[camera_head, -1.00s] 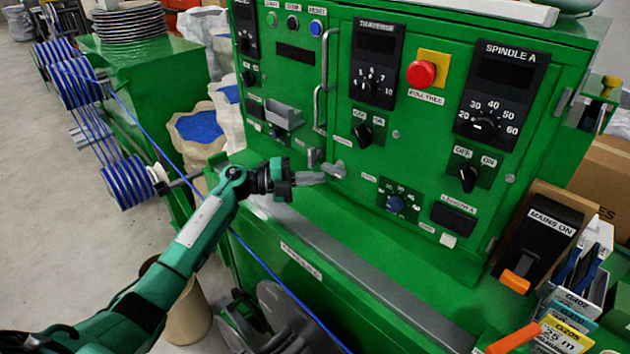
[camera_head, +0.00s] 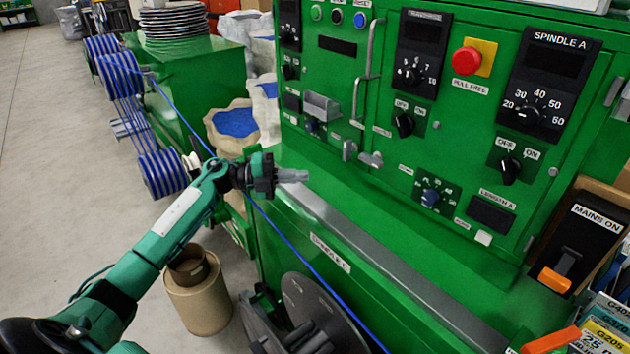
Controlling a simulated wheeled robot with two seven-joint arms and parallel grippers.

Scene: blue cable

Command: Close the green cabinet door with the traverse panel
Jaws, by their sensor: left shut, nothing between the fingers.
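The green cabinet (camera_head: 470,240) fills the right half of the head view. Its door carries the traverse panel (camera_head: 424,50), a black plate with a dial, and the door lies flush with the cabinet front as far as I can see. A tall metal handle (camera_head: 368,75) runs beside the panel, with grey latch levers (camera_head: 362,155) below it. My left gripper (camera_head: 305,175) is shut and empty, in front of the cabinet, left of and below the levers, apart from them in the picture. My right gripper is not in view.
A grey ledge (camera_head: 370,260) runs along the cabinet's lower front. A blue cable (camera_head: 300,250) runs from the spools (camera_head: 160,172) down past my left arm. A red stop button (camera_head: 466,61) and the spindle panel (camera_head: 545,85) are on the right. A cardboard tube (camera_head: 198,300) stands on the floor.

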